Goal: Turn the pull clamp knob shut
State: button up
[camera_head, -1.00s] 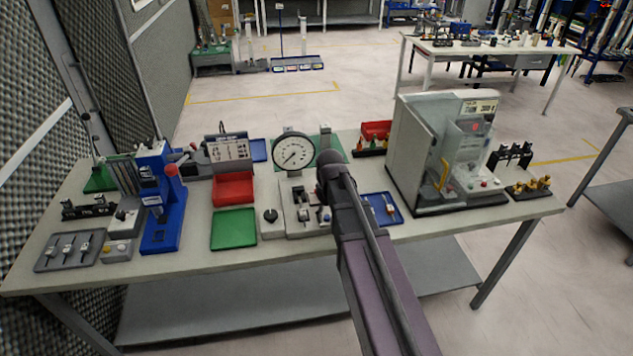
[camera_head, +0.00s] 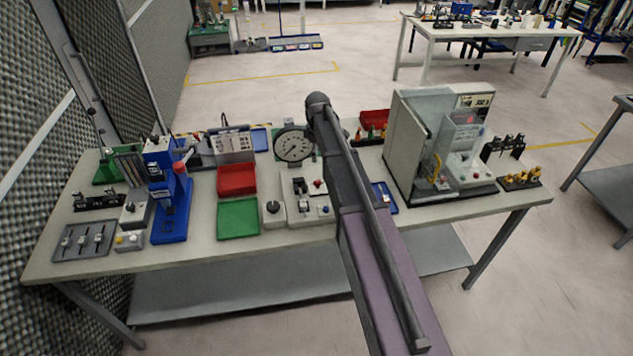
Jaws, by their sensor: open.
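A light grey fixture plate (camera_head: 303,211) with dark clamps and a small red knob (camera_head: 319,184) lies near the middle front of the table. A grey box with a round black knob (camera_head: 272,207) stands just left of it. I cannot tell which of these is the pull clamp knob, nor whether it is shut. My arm rises from the bottom right, and its dark rounded joint stands above the table, right of the dial gauge. My gripper does not show. The arm covers the area just right of the fixture plate.
The table (camera_head: 200,262) also carries a blue press (camera_head: 172,208), a red bin (camera_head: 236,179), a green tray (camera_head: 238,218), a dial gauge (camera_head: 294,145) and a glass-fronted machine (camera_head: 420,140). A blue tray (camera_head: 383,196) lies partly behind my arm. A mesh wall stands at the left.

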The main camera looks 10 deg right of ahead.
aim_at(317, 181)
jog(key=shift+f, duration=0.15)
notch_tip(317, 181, down, 14)
jog(key=b, duration=1.3)
jog(key=shift+r+b, duration=0.25)
jog(key=shift+b, duration=0.15)
grip_shut()
